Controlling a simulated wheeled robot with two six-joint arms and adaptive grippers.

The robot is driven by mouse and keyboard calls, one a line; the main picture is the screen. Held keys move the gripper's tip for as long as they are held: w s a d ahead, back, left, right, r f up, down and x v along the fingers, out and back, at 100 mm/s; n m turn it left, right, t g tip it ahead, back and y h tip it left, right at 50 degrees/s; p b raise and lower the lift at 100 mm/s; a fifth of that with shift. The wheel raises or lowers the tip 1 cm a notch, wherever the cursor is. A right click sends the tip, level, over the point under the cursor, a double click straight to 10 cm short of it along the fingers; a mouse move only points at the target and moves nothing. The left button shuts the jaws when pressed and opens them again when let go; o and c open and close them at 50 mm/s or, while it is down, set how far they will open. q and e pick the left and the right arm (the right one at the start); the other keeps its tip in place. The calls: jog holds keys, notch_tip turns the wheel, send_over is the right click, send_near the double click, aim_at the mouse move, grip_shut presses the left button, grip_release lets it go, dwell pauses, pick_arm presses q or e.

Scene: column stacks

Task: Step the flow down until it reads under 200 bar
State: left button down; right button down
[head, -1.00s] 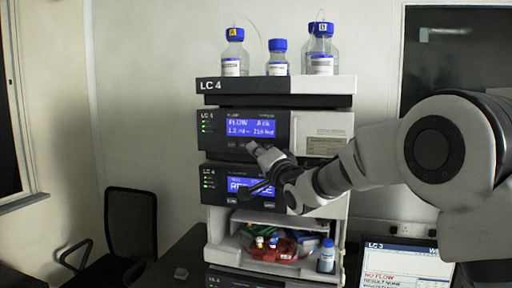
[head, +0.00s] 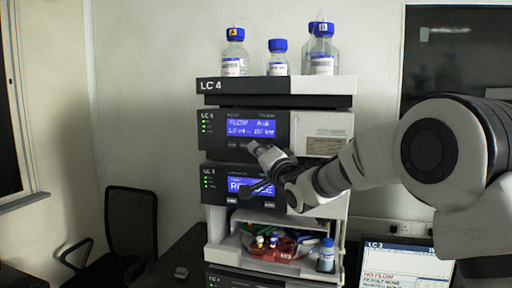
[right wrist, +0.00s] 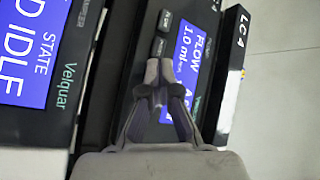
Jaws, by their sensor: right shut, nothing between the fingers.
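The pump module (head: 216,130) of the LC 4 stack has a blue flow display (head: 251,128). In the head view it reads about 1.0 ml, with a blurred bar figure that seems to begin with 1. In the right wrist view the flow display (right wrist: 186,62) shows "FLOW 1.0 ml", partly hidden by the fingers. Two dark buttons sit beside it, one farther (right wrist: 165,19) and one nearer (right wrist: 157,47). My right gripper (head: 256,150) is shut and empty, fingertips (right wrist: 160,68) close to the nearer button; contact cannot be told. My left gripper is out of view.
A second module below has a blue display (head: 237,185), partly covered by my gripper; it shows "IDLE" in the wrist view (right wrist: 22,40). Blue-capped bottles (head: 233,55) stand on top. A tray (head: 283,251) with a red item sits below.

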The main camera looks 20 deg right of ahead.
jog(key=shift+s+a+f+b, duration=0.1)
jog(key=shift+s+a+b, duration=0.25)
jog(key=shift+s+b, duration=0.2)
jog(key=shift+s+a, duration=0.15)
jog(key=shift+s, duration=0.05)
jog(key=s+a, duration=0.1)
jog(key=s+b, duration=0.1)
jog(key=s+a+b, duration=0.1)
jog(key=s, duration=0.1)
jog(key=shift+a, duration=0.35)
dwell(0.5)
